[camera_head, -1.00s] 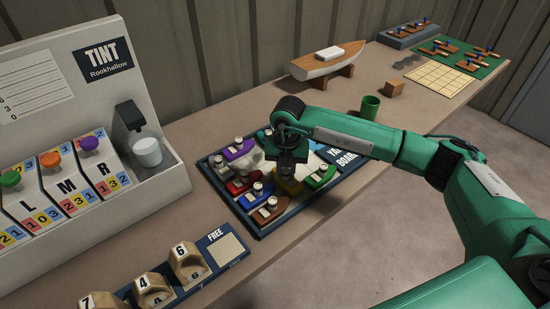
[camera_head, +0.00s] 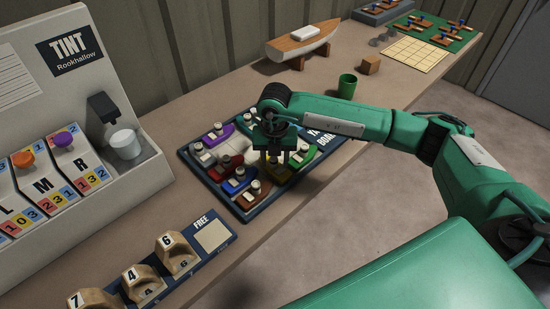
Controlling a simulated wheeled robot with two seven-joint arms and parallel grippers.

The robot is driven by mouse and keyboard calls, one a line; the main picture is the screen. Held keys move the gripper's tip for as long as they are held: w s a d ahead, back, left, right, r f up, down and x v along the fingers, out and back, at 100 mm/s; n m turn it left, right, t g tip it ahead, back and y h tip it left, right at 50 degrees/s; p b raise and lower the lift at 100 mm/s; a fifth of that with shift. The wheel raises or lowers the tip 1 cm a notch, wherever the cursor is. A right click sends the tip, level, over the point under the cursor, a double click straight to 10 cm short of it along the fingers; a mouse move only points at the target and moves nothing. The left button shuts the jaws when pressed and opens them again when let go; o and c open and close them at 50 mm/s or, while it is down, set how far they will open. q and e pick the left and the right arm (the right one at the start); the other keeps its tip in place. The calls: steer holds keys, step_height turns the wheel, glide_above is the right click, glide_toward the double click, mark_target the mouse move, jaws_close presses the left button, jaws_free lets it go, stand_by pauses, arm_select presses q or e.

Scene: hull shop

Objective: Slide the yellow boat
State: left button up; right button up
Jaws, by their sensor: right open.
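The yellow boat (camera_head: 281,174) sits in the dark-framed boat board (camera_head: 247,218), at its right part near the front edge. It is partly hidden by my right gripper (camera_head: 275,160). That gripper is open, pointing down over the board just behind and above the yellow boat. I cannot tell whether its fingers touch a boat post. My left gripper is not in view.
Around it on the board are purple (camera_head: 220,134), red (camera_head: 217,171), blue (camera_head: 238,182), brown (camera_head: 251,195) and green (camera_head: 302,156) boats. A tint dispenser (camera_head: 155,178) stands left. Numbered wooden blocks (camera_head: 176,252) lie in front. A green cup (camera_head: 347,86) and model boat (camera_head: 303,46) stand behind.

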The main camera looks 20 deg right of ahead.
mark_target(275, 159)
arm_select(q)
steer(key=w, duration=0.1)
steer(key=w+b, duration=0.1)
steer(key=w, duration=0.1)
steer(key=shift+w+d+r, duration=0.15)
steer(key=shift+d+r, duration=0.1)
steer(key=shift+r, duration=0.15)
arm_select(e)
step_height(275, 159, up, 14)
steer(key=shift+f, duration=0.15)
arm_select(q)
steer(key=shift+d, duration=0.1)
